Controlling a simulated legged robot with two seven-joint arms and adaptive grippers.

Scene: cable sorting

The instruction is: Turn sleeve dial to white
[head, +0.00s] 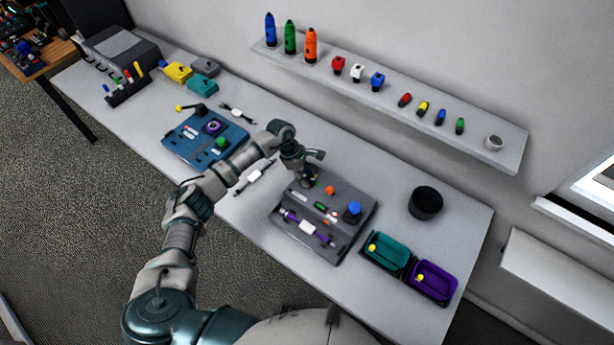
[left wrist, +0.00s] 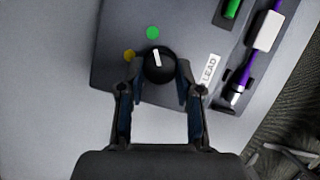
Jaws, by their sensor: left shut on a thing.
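The grey station (head: 345,238) stands on the table in the head view. In the left wrist view a round black dial (left wrist: 160,68) with a white pointer line sits on its panel. The pointer faces up, slightly left, towards a green dot (left wrist: 152,32). A dull yellow dot (left wrist: 128,55) lies left of the dial; no white dot shows. My left gripper (head: 306,180) is over the station's far left corner. In the left wrist view its fingers (left wrist: 160,80) are closed around the dial, one on each side. A label reading "LEAD" (left wrist: 209,70) is right of the dial. My right gripper is not seen.
The station carries an orange knob (head: 329,190), a blue knob (head: 354,208) and a purple cable (head: 306,227). A blue station (head: 185,150) stands further left. Teal (head: 386,252) and purple (head: 433,280) bins and a black round container (head: 425,203) are to the right.

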